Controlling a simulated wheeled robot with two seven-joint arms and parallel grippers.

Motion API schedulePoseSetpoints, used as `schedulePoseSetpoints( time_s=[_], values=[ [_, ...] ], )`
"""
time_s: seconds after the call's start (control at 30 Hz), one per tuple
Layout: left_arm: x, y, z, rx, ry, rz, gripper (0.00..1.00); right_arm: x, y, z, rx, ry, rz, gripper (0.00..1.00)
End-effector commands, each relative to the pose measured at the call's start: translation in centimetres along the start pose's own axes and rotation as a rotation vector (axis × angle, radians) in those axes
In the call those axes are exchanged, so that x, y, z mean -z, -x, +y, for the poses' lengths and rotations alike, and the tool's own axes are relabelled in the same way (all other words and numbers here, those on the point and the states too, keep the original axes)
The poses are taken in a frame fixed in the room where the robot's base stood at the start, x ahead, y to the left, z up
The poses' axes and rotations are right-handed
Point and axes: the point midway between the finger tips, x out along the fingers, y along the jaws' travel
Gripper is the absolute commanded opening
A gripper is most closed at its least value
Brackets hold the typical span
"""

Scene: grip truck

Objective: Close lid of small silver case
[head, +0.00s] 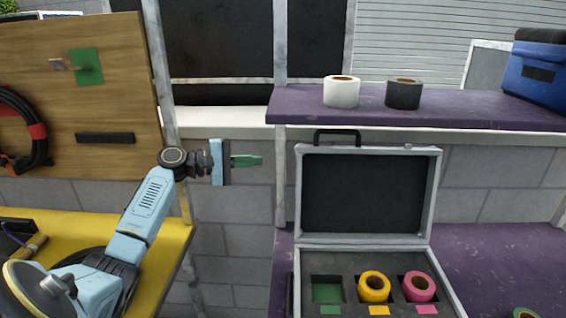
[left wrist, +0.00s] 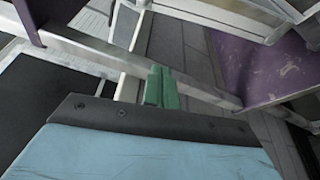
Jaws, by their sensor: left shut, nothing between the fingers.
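The small silver case (head: 447,279) stands open on the lower purple shelf. Its lid (head: 363,193) is raised upright at the back, with a dark lining and a dark handle (head: 337,137) on its top edge. A yellow tape roll (head: 373,287) and a pink tape roll (head: 418,286) sit in the case's foam, beside an empty green-bottomed slot. My left gripper (head: 258,160) has green fingers, shut and empty, left of the lid's upper left corner and apart from it. The fingers also show shut in the left wrist view (left wrist: 161,88). My right gripper is not in view.
An upper purple shelf (head: 450,112) above the case carries a white tape roll (head: 341,92), a black tape roll (head: 404,94) and a blue box (head: 536,72). A metal post (head: 281,190) stands left of the case. A yellow surface (head: 165,250) is at left. Free shelf lies right of the case.

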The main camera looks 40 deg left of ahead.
Motion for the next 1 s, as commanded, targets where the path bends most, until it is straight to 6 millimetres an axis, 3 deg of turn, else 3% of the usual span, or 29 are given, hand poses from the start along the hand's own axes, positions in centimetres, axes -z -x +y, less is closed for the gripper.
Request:
schedulePoseSetpoints(
  time_s=[0.17,0.6,1.0],
  values=[
    [-0.4,-1.5,0.8,-0.013,0.001,-0.015,0.0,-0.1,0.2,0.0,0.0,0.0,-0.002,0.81],
    [-0.4,-10.0,0.8,-0.012,0.001,-0.014,0.0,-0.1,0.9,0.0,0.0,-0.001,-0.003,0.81],
    [-3.7,-8.6,0.7,-0.009,-0.001,-0.011,0.0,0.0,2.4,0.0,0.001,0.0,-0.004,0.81]
  ],
)
